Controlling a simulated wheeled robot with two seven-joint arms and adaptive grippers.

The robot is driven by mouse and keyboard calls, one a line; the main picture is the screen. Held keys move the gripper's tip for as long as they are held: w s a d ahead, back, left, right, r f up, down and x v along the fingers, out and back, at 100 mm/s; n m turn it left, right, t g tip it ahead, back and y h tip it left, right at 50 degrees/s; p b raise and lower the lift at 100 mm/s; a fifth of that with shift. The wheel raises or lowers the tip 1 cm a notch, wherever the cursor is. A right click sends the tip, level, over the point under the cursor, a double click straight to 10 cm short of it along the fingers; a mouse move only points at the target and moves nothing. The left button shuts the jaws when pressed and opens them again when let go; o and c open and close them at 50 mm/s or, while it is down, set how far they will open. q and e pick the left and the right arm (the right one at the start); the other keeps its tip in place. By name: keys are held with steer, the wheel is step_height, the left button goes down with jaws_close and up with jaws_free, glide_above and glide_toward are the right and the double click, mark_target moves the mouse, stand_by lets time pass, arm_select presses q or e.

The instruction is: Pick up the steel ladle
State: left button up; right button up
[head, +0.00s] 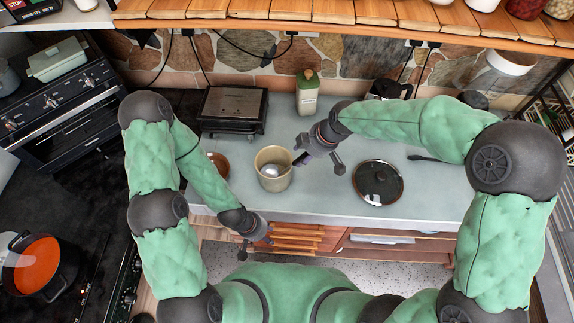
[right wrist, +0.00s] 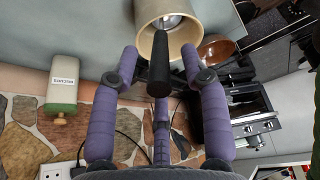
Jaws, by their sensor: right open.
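The steel ladle (head: 272,171) stands in a cream crock (head: 274,184) on the grey counter, its steel part inside. In the right wrist view its black handle (right wrist: 161,68) sticks out of the crock (right wrist: 150,12) toward the camera. My right gripper (head: 319,160) is just right of the crock in the head view. In the right wrist view its purple fingers (right wrist: 160,60) are open, one on each side of the handle. I cannot tell whether they touch it. My left gripper (head: 254,246) is low, at the counter's front edge, and its jaws are too small to read.
A brown bowl (head: 218,164) is left of the crock, partly behind my left arm. The counter's front right is clear.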

mark_target(300, 159)
steer(key=x, duration=0.4)
steer(key=shift+s+d+f, duration=0.1)
jaws_close()
